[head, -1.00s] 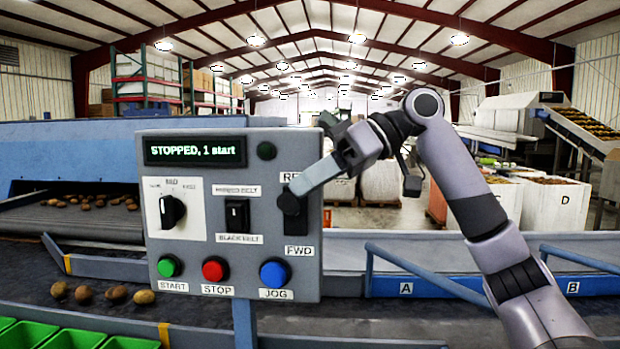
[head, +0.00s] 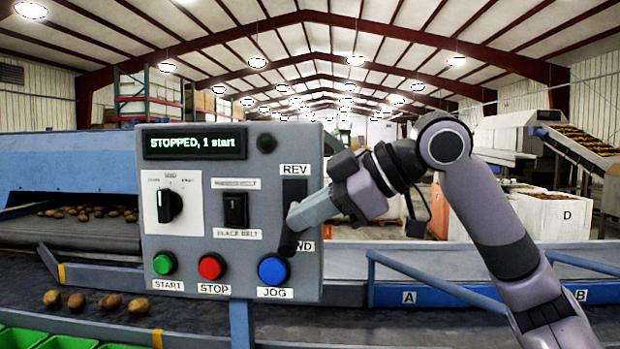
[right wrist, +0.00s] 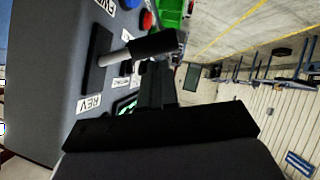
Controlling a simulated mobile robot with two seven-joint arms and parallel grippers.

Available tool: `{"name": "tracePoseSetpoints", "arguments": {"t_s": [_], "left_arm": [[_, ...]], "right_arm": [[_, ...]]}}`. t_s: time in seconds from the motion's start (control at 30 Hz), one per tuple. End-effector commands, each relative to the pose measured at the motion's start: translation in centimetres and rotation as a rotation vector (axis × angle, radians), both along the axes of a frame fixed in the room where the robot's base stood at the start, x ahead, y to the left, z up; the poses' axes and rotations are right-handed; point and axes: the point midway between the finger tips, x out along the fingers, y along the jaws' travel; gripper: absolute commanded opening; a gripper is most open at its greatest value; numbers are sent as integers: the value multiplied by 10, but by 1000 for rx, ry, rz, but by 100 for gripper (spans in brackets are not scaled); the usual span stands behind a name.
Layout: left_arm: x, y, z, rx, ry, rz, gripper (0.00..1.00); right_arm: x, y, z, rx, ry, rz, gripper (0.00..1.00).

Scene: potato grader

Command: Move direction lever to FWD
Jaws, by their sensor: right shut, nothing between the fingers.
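The direction lever (head: 288,242) is a black handle at the right side of the grey control panel (head: 190,285). It points down, at the lower end of its dark slot, beside the partly covered FWD label (head: 328,246). The REV label (head: 295,170) is above the slot. My right gripper (head: 296,216) is shut and empty, with its tip just above the handle, seemingly against it. In the right wrist view, the handle (right wrist: 152,46) on its pale shaft leans toward the FWD side, close to the fingers (right wrist: 156,84). My left gripper is out of view.
The panel also carries START (head: 164,263), STOP (head: 211,266) and JOG (head: 273,269) buttons, a rotary knob (head: 169,205) and a belt switch (head: 236,209). The display (head: 195,144) reads "STOPPED, 1 start". A blue rail (head: 440,284) stands to the right.

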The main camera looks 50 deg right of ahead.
Motion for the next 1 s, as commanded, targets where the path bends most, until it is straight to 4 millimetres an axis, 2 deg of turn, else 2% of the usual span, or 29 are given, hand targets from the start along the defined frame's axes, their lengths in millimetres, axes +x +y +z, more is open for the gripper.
{"name": "tracePoseSetpoints", "arguments": {"t_s": [0.03,0.3,1.0], "left_arm": [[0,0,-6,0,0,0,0],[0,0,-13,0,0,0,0],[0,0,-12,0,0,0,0]], "right_arm": [[0,0,-6,-22,-15,-1,0],[0,0,-12,-98,-78,0,0],[1,0,-10,-116,-92,-1,0]]}}
